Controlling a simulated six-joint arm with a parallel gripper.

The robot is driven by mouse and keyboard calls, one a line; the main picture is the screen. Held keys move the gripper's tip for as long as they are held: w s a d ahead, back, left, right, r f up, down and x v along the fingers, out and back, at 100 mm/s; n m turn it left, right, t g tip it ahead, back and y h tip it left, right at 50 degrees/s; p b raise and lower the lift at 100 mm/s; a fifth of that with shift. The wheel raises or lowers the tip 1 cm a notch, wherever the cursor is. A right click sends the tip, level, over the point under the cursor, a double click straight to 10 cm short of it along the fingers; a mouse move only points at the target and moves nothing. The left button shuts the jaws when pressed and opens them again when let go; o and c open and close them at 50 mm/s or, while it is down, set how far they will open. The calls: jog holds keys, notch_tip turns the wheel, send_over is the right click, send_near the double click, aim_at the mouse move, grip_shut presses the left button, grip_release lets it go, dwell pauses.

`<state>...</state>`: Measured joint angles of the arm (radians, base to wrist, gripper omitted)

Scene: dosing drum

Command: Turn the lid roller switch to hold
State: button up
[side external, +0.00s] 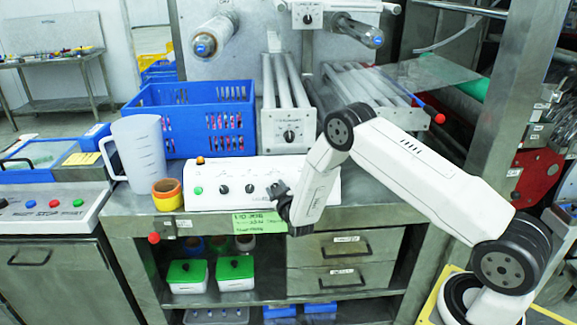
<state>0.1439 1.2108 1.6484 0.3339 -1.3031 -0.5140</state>
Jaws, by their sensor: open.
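A white control box (184,172) sits on the steel bench. Its sloped front carries an orange button, a green button and dark rotary knobs, two of them clear: a left knob (224,190) and a right knob (250,188). Other dark knobs are on the roller unit (290,136) behind and on the upper panel (307,19). The labels are too small to read, so I cannot tell which knob is the lid roller switch or its setting. My gripper (279,190) is open, pointing down at the right part of the box front and hiding part of it. Contact is unclear.
A clear jug (138,150) and a yellow-orange tape roll (167,193) stand left of the box. A blue crate (190,105) is behind. A red-tipped lever (154,238) sticks out front left.

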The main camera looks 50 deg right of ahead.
jog(key=shift+c, duration=0.2)
grip_shut()
jog(key=shift+m+h, duration=0.3)
jog(key=shift+m, duration=0.4)
jog(key=m+g+h, duration=0.1)
jog(key=m+h, duration=0.1)
jog(key=m, duration=0.1)
jog(key=m+g+h, duration=0.1)
jog(key=m+h, duration=0.1)
jog(key=m, duration=0.2)
jog(key=shift+w+a+g, duration=0.1)
jog(key=shift+a+g, duration=0.05)
jog(key=shift+g, duration=0.25)
jog(key=m+g+h, duration=0.1)
jog(key=m+g, duration=0.1)
jog(key=m, duration=0.2)
jog(key=m+g+h, duration=0.2)
jog(key=m+g, duration=0.1)
jog(key=m, duration=0.1)
jog(key=shift+m, duration=0.3)
jog(key=shift+o, duration=0.2)
grip_release()
